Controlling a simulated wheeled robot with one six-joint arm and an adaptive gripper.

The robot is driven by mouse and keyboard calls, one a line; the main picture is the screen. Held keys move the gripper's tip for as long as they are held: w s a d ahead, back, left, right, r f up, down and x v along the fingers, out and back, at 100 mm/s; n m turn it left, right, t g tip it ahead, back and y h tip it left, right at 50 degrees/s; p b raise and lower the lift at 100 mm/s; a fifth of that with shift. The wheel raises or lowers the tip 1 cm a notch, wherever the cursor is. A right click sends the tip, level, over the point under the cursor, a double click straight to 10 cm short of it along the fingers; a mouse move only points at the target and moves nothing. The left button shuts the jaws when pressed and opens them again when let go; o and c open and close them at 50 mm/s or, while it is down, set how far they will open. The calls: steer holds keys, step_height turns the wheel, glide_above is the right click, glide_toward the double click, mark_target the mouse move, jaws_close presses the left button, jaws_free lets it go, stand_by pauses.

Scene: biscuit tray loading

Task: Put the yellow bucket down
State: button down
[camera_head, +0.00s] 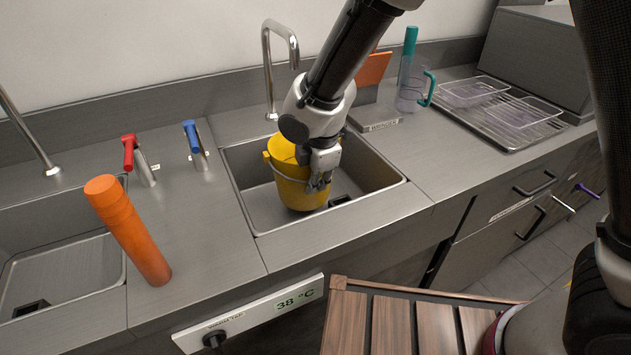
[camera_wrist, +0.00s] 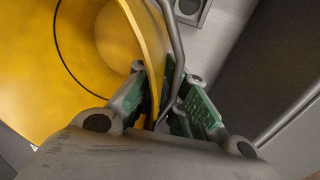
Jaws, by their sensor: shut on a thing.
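The yellow bucket (camera_head: 296,184) is upright in the right-hand sink basin (camera_head: 254,208), under the tall tap. I cannot tell whether its base touches the basin floor. My gripper (camera_head: 322,178) is at the bucket's right side, shut on its rim. In the wrist view the bucket (camera_wrist: 75,75) fills the left, and its wall and metal handle run between the green-padded fingers of my gripper (camera_wrist: 172,118). Part of the bucket's rim is hidden behind my gripper.
A tall tap (camera_head: 268,70) stands behind the basin. Red (camera_head: 130,152) and blue (camera_head: 193,137) levers and an orange cylinder (camera_head: 128,230) are left. A clear jug (camera_head: 411,92) and metal rack tray (camera_head: 510,118) are right.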

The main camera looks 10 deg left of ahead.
steer(key=shift+f, duration=0.6)
steer(key=c, duration=1.5)
jaws_free()
steer(key=shift+o, duration=0.2)
step_height(320, 180, up, 13)
steer(key=s+d, duration=0.1)
steer(key=s, duration=0.1)
steer(key=shift+d, duration=0.2)
steer(key=shift+w+d+r, duration=0.1)
